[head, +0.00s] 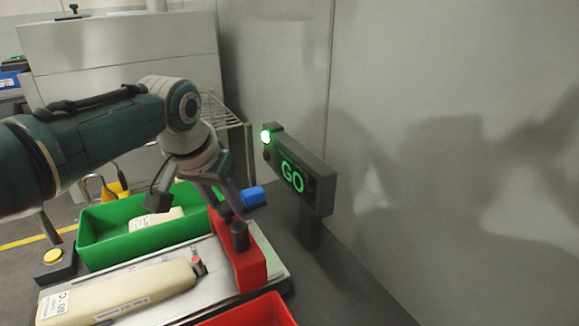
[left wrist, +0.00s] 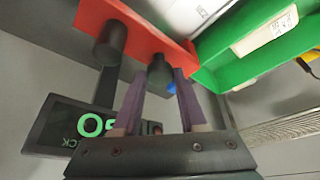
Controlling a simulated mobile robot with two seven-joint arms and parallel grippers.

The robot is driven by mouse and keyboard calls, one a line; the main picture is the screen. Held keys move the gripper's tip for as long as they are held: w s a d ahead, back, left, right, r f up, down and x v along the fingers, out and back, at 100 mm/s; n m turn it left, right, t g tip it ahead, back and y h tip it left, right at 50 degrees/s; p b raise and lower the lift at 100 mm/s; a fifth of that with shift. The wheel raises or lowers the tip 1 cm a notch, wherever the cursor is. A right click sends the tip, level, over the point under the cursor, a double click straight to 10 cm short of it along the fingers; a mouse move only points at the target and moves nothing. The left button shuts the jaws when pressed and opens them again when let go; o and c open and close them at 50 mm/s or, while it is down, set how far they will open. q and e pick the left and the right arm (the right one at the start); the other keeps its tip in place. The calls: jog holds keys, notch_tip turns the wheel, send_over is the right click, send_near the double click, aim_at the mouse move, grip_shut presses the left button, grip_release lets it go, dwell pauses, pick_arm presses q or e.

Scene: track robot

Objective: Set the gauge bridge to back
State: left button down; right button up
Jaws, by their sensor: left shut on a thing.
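The gauge bridge is a red block (head: 257,262) with two black knobs, standing across the right end of a pale plate (head: 215,257). In the left wrist view the red bridge (left wrist: 150,42) runs across the top. My left gripper (head: 222,203) is at the far end of the bridge, its purple fingers around the farther black knob. In the left wrist view the fingers (left wrist: 158,92) are on either side of this knob (left wrist: 160,71). The nearer knob (head: 240,236) is free. My right gripper is not in view.
A long beige block (head: 120,292) with a label lies on the plate. A green bin (head: 95,237) holding a beige piece is behind it; a red bin (head: 255,312) is in front. A yellow button (head: 53,256) is left.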

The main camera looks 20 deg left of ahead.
pick_arm(q)
jog(key=shift+w+d, duration=0.4)
jog(key=shift+w, duration=0.05)
jog(key=c, duration=0.9)
grip_release()
jog(key=shift+o, duration=0.8)
jog(key=shift+w+d, duration=0.1)
jog(key=shift+o, duration=1.4)
